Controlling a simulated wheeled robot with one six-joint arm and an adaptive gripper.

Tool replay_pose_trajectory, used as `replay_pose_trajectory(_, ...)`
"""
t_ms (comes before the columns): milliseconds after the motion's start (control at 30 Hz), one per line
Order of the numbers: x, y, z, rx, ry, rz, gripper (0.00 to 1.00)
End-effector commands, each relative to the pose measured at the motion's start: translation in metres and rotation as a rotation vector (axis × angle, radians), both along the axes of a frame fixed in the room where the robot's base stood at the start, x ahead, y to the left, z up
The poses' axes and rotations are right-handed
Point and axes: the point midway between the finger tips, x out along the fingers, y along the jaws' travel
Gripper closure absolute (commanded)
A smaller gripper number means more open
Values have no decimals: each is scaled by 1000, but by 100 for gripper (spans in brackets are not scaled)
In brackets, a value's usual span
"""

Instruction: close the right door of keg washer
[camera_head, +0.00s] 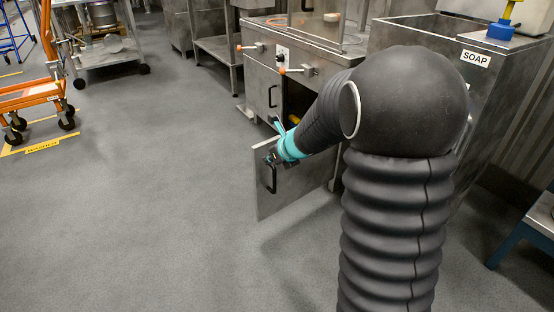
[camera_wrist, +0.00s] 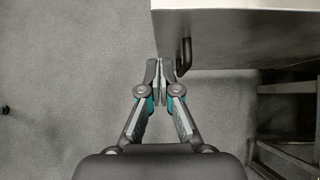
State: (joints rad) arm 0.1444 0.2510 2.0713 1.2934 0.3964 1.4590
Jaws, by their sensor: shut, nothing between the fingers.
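The keg washer (camera_head: 318,75) is a steel cabinet at upper centre in the head view. Its right door (camera_head: 300,190) stands open, swung out into the room, with a black handle (camera_head: 271,177) near its free edge. The left door (camera_head: 262,90) looks shut. My gripper (camera_head: 272,154), dark with teal parts, is at the top of the open door near its free edge, partly hidden by my arm. In the wrist view my gripper (camera_wrist: 160,70) is shut and empty, beside the corner of the right door (camera_wrist: 240,40), left of the handle (camera_wrist: 186,53). I cannot tell whether they touch.
The floor (camera_head: 140,200) left of the open door is clear. A steel sink labelled SOAP (camera_head: 474,57) stands to the right. An orange cart (camera_head: 30,95) and a steel trolley (camera_head: 105,50) are at far left. A blue-legged bench (camera_head: 530,235) is at right.

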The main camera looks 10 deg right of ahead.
Motion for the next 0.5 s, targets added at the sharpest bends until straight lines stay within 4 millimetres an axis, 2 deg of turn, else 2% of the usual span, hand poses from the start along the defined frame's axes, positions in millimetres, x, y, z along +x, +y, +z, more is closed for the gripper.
replay_pose_trajectory(33, 6, 3, -10, 1, 3, 1, 100)
replay_pose_trajectory(67, 9, 5, -13, 2, 2, 1, 100)
replay_pose_trajectory(100, 16, 7, -7, 1, 0, 2, 100)
replay_pose_trajectory(300, 36, 16, -6, 0, 0, 0, 100)
replay_pose_trajectory(500, 43, 19, -7, -1, 1, 1, 100)
